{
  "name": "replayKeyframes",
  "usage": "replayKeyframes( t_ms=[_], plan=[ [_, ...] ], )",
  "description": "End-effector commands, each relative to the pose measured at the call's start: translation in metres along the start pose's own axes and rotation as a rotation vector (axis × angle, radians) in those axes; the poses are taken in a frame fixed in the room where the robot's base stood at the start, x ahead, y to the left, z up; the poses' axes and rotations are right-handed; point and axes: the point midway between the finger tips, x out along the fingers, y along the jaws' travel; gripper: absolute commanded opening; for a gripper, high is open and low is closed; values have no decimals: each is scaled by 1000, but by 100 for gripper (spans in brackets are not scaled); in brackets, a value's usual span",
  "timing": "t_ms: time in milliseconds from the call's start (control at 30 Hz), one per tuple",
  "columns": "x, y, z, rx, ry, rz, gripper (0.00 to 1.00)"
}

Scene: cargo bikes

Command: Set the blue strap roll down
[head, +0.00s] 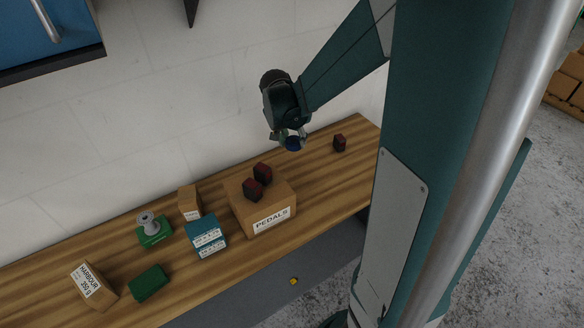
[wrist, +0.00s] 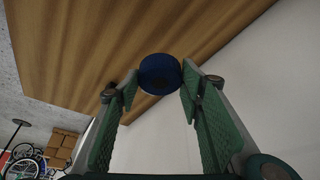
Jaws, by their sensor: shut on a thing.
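The blue strap roll (wrist: 160,74) is a dark blue round roll held between the fingertips of my gripper (wrist: 158,82) in the wrist view.
The PEDALS box (head: 245,222) carries two dark red blocks (head: 258,182). Another red block (head: 339,143) stands to the right. Teal boxes (head: 207,236), a HARBOUR box (head: 93,286), a green box (head: 149,283) and a grey spool (head: 148,222) on a green box stand left. Bare wood lies between the PEDALS box and the right block.

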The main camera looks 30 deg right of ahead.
Motion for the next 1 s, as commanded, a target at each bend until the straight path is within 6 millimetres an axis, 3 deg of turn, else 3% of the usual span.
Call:
replayKeyframes(
  t_ms=[633,1000],
  plan=[
    [0,-6,7,-2,1,-1,25],
    [37,-7,22,-2,1,-1,25]
  ],
)
